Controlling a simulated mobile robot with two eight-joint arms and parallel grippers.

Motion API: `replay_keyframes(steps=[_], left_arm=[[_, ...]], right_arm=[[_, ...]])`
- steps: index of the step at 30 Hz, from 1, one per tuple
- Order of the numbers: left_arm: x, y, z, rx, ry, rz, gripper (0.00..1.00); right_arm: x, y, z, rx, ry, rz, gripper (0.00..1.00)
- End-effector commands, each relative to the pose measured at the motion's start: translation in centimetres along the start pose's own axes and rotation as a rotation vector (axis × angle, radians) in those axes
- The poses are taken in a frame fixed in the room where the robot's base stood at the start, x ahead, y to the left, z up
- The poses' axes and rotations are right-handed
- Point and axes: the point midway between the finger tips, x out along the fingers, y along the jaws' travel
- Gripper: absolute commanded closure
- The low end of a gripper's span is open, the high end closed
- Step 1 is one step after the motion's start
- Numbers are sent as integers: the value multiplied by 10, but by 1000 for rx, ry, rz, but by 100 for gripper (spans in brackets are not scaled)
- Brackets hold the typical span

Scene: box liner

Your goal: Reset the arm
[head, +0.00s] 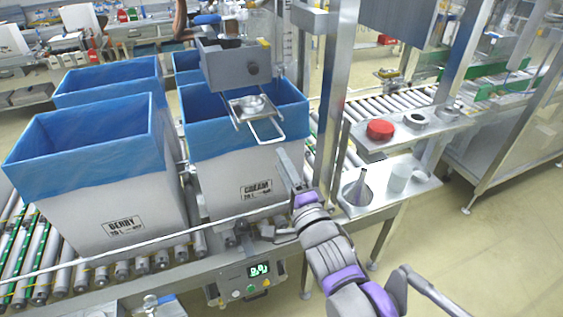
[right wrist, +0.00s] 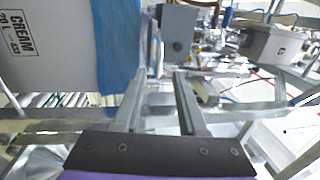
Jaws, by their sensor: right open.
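My right arm reaches up from the bottom of the head view. Its gripper (head: 288,170) is in front of the right side of the box labelled CREAM (head: 225,180). In the right wrist view the two fingers of my right gripper (right wrist: 158,100) are apart with nothing held between them. The CREAM box (right wrist: 45,45) and its blue liner (right wrist: 118,40) are at the left of that view. Whether the fingers touch the box cannot be told. My left gripper is not in view.
A grey machine head (head: 235,65) hangs over the CREAM box. A steel shelf (head: 400,190) at the right holds a funnel (head: 357,190) and a cup; a red lid (head: 380,129) sits above.

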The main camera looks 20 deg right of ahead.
Motion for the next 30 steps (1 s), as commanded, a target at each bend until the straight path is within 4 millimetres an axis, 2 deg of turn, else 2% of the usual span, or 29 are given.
replay_keyframes(steps=[5,8,11,13,17,21,24,27,30], left_arm=[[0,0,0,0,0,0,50],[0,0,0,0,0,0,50],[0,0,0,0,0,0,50],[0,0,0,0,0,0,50],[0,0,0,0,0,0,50],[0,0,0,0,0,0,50],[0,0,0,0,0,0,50],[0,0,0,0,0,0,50],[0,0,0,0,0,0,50]], right_arm=[[0,1,0,-3,0,3,59],[-3,9,-2,-53,8,42,59],[-13,32,-5,-189,16,152,59],[-26,56,-8,-334,3,273,59],[-64,108,-11,-640,-102,529,59],[-117,156,-8,-942,-333,768,59],[-156,180,-4,-1109,-537,883,59],[-188,196,1,-1224,-725,948,59],[-210,205,4,-1290,-858,974,59]])
